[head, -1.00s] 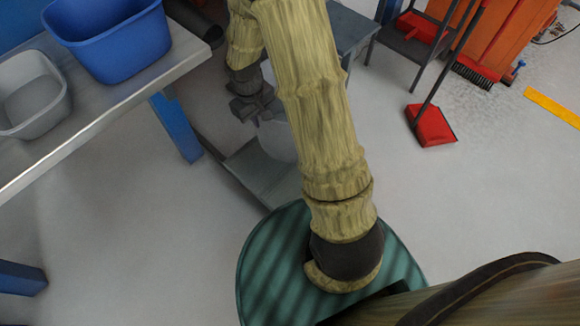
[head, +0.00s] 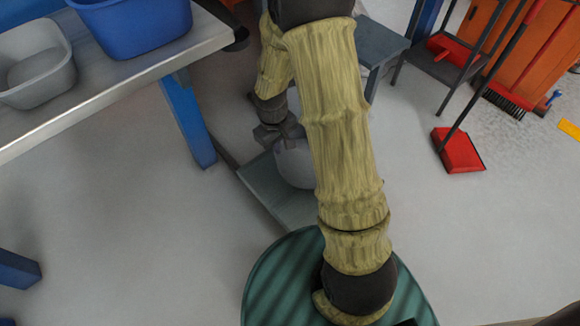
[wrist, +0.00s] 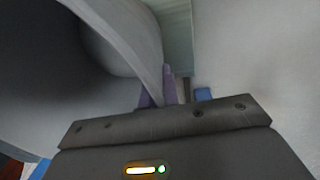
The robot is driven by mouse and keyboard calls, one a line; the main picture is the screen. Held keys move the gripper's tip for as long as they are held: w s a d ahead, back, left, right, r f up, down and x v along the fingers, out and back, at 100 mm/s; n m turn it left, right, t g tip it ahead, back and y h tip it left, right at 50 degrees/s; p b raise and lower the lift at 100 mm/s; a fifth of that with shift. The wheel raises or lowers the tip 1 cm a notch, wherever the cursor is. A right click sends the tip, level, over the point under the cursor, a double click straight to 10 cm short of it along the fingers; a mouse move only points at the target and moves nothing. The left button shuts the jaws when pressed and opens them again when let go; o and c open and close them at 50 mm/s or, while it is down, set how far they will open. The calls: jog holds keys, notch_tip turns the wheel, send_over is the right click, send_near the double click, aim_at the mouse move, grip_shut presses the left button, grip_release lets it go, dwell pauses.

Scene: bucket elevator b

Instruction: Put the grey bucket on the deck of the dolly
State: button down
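The grey bucket (head: 294,165) shows in the head view behind my arm, which hides its right part. It overlaps the grey-green deck of the dolly (head: 265,190) in the picture; I cannot tell whether it touches the deck. My gripper (head: 280,133) is at the bucket's upper edge. In the wrist view the bucket (wrist: 110,35) fills the upper left, with its rim running between the fingers of my gripper (wrist: 160,90). The fingers are closed on that rim. A strip of the deck (wrist: 178,40) shows beyond it.
A workbench (head: 110,100) with a blue tub (head: 135,25) and a light grey tub (head: 35,65) stands at left, its blue leg (head: 188,125) near the dolly. A small grey table (head: 378,42) stands behind. A red dustpan (head: 460,150) is at right, with open floor before it.

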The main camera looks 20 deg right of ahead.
jog(key=shift+f+b, duration=0.8)
jog(key=shift+f, duration=1.1)
jog(key=shift+f+b, duration=1.25)
jog(key=shift+f, duration=0.75)
jog(key=c, duration=1.7)
grip_release()
jog(key=r+p, duration=0.2)
jog(key=r, duration=0.2)
jog(key=r+p, duration=0.2)
jog(key=r, duration=0.2)
jog(key=a+r+p, duration=0.1)
jog(key=r+p, duration=0.1)
jog(key=r, duration=0.2)
jog(key=shift+s+r+p, duration=0.1)
jog(key=shift+s+p, duration=0.1)
jog(key=shift+p, duration=0.2)
